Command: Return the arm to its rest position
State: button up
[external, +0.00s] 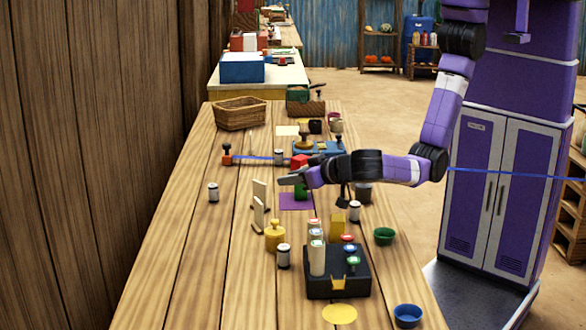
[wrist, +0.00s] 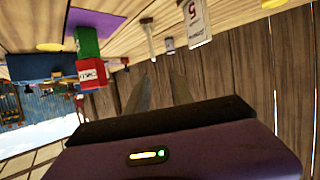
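My purple arm (external: 437,125) reaches out over the wooden table from the right. My gripper (external: 284,181) is above the table near the purple mat (external: 297,205). In the wrist view my gripper (wrist: 164,76) shows two grey fingers apart, with nothing between them and wooden boards behind. A red block (external: 299,160) and a green object (external: 301,193) are close to the gripper and partly hidden by it in the external view. They also show in the wrist view as a red block (wrist: 92,75) and a green block (wrist: 87,42), to the left of the fingers.
A black holder (external: 337,285) with several capped cylinders, a yellow weight (external: 275,237), a green bowl (external: 384,236) and a blue bowl (external: 407,315) stand nearer the camera. A wicker basket (external: 240,113) is farther back. The table's left side is mostly clear.

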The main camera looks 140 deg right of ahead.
jog(key=w+a+n+t+y, duration=0.2)
jog(key=w+a+n+t, duration=0.2)
jog(key=w+n+t, duration=0.4)
jog(key=s+a+f+n+t+y, duration=0.1)
jog(key=s+a+n+t+y, duration=0.1)
jog(key=a, duration=0.1)
jog(key=s+a+f+n+t+y, duration=0.2)
jog(key=a+n+y, duration=0.1)
jog(key=a, duration=0.1)
jog(key=s+a+f+n+t+y, duration=0.1)
jog(key=s+a+n+t+y, duration=0.1)
jog(key=s+a, duration=0.1)
jog(key=shift+a+f+n, duration=0.3)
jog(key=shift+a+f, duration=0.1)
jog(key=shift+a, duration=0.35)
jog(key=s+a+r+y, duration=0.1)
jog(key=s+a, duration=0.1)
jog(key=s, duration=1)
jog(key=s+a+r+n+y, duration=0.1)
jog(key=s+a+r+y, duration=0.1)
jog(key=s, duration=1)
jog(key=s+a+r+y, duration=0.1)
jog(key=s+a+r, duration=0.1)
jog(key=s, duration=1)
jog(key=shift+s+y, duration=0.25)
jog(key=shift+y, duration=0.05)
jog(key=shift+o, duration=0.4)
